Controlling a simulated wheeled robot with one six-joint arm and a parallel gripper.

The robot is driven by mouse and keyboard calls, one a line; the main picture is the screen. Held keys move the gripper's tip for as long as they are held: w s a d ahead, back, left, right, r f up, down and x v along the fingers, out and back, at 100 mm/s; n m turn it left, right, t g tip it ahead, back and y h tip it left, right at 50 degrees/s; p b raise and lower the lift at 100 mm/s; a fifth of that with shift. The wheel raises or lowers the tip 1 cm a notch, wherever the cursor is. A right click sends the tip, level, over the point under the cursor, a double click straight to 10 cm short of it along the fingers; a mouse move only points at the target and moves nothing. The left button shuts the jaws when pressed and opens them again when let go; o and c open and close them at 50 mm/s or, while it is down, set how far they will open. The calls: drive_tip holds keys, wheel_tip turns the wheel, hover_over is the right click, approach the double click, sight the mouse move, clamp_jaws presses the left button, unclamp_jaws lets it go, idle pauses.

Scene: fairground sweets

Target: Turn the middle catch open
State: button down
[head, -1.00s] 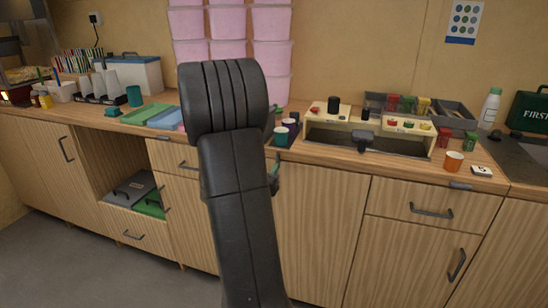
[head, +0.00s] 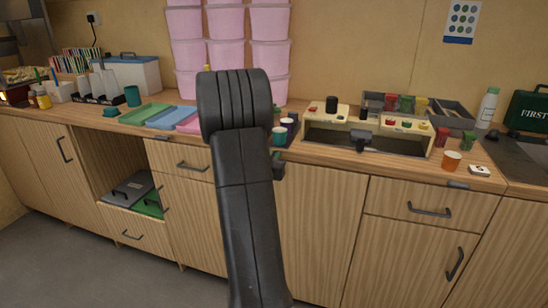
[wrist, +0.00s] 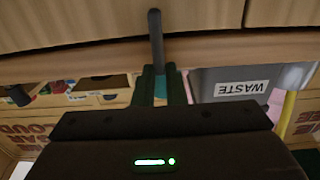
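In the wrist view, which is upside down, a dark bar-shaped catch (wrist: 156,35) stands out from the wooden front and crosses its edge. My gripper (wrist: 161,72) has two dark green fingers, parted, with a gap between them. Their tips are at the catch's lower end in the picture; I cannot tell whether they touch it. In the head view my arm hides this catch and most of my gripper. Two small grey catches show on the worktop edge there, a left one (head: 161,139) and a right one (head: 459,184).
A grey bin marked WASTE (wrist: 238,88) and a yellow pole (wrist: 289,103) show beyond my gripper. Drawer handles (head: 430,209) stick out from the cupboard fronts.

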drive_tip(key=shift+n+p, duration=0.3)
drive_tip(key=shift+w+a+f+n+p, duration=0.15)
drive_tip(key=shift+n+p, duration=1.25)
drive_tip(key=shift+n, duration=1.5)
drive_tip(key=shift+s+a+f+n+p, duration=0.1)
drive_tip(key=shift+a+f+n+p, duration=0.15)
drive_tip(key=shift+n+p, duration=1.9)
drive_tip(key=shift+w+a+f+n+p, duration=0.15)
drive_tip(key=shift+n+p, duration=0.5)
drive_tip(key=shift+n, duration=3)
drive_tip(key=shift+f, duration=0.1)
drive_tip(key=c, duration=1.5)
unclamp_jaws()
drive_tip(key=shift+a, duration=0.1)
drive_tip(key=shift+s, duration=0.1)
